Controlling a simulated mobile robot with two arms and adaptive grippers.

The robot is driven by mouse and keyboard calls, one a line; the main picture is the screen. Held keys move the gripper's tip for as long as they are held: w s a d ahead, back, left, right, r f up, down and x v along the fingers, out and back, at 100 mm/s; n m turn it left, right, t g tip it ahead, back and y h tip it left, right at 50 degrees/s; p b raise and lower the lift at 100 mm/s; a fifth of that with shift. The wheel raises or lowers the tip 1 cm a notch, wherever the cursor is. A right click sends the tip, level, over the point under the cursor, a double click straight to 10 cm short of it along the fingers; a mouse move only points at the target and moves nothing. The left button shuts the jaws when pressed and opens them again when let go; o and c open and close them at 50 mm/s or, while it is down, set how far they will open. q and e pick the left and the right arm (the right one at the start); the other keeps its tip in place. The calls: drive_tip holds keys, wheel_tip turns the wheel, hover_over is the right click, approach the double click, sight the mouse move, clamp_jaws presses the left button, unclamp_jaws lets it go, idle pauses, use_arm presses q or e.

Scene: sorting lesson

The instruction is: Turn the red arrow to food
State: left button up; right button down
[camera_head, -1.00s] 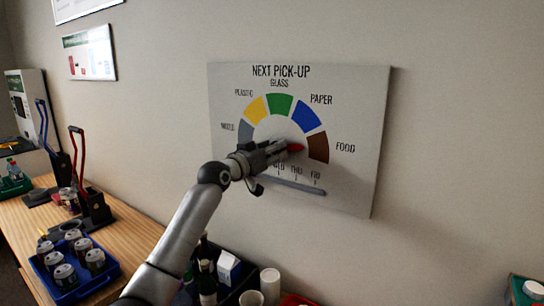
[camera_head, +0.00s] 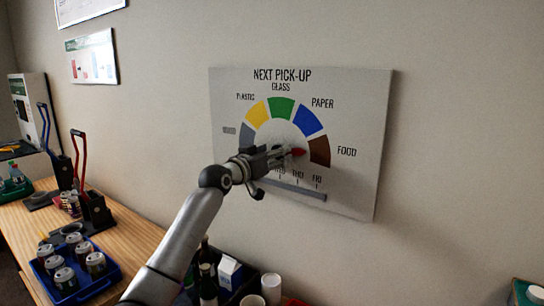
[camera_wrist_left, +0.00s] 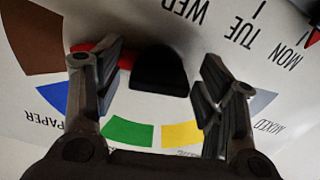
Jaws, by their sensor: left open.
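The white dial board (camera_head: 362,115) on the wall has coloured sectors. The brown food sector (camera_head: 320,151) is at the right end of its arc, also at upper left in the left wrist view (camera_wrist_left: 28,38). The red arrow (camera_head: 298,152) points right towards the brown sector; part of it shows behind a finger in the left wrist view (camera_wrist_left: 124,58). A black knob (camera_wrist_left: 160,70) sits at the arrow's base. My left gripper (camera_head: 276,158) is open at the dial, its fingers on either side of the knob with visible gaps. My right gripper is out of view.
A day scale with a grey bar (camera_head: 290,189) runs below the dial. Below left, a wooden counter (camera_head: 135,238) holds a blue tray (camera_head: 98,287) of cans and lever devices. A dark crate with bottles and a carton (camera_head: 229,272) stands under the board.

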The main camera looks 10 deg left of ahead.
use_arm(q)
drive_tip(key=shift+s, duration=0.1)
drive_tip(key=v, duration=1.2)
drive_tip(key=shift+f, duration=0.1)
